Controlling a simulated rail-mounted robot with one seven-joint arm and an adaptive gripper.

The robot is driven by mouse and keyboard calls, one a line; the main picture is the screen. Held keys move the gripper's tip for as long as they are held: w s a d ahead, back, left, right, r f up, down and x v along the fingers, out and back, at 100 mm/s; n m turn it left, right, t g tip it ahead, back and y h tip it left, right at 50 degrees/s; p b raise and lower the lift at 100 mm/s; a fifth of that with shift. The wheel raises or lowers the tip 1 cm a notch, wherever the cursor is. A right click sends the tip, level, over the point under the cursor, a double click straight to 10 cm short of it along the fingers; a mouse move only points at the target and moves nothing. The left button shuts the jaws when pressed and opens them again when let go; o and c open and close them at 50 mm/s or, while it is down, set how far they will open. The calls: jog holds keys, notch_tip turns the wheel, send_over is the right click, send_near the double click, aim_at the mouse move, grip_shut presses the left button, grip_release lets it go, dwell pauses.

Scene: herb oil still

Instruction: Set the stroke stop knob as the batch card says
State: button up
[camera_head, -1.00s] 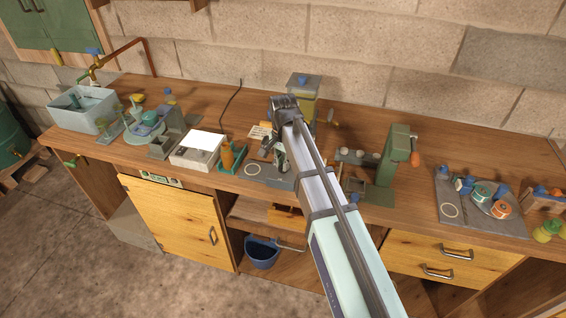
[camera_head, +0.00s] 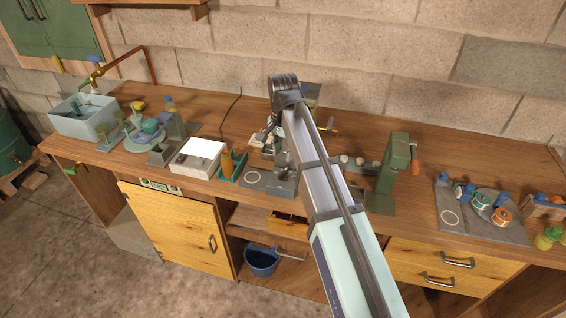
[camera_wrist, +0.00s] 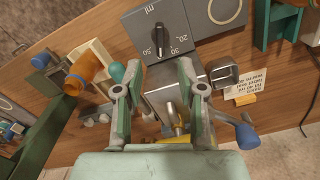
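In the wrist view the stroke stop knob (camera_wrist: 157,43) is black with a pointer. It sits on a grey dial plate (camera_wrist: 185,38) marked "ml" with numbers around it, upside down here. My gripper (camera_wrist: 154,72) is open and empty. Its two fingers are apart, with their tips just short of the dial plate, one towards each side of the knob; no contact is visible. A cream card (camera_wrist: 246,88) with small printed lines stands in a yellow holder at the right; I cannot read its text surely. In the head view my arm hides most of the gripper and the knob.
A metal block and brass rod (camera_wrist: 176,115) lie between and below the fingers. A blue-ended lever (camera_wrist: 246,133) is at the right. An orange cylinder (camera_wrist: 85,70) and a teal knob (camera_wrist: 118,72) are at the left. A green press (camera_head: 393,170) stands right of my arm.

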jog(key=shift+r, duration=1.75)
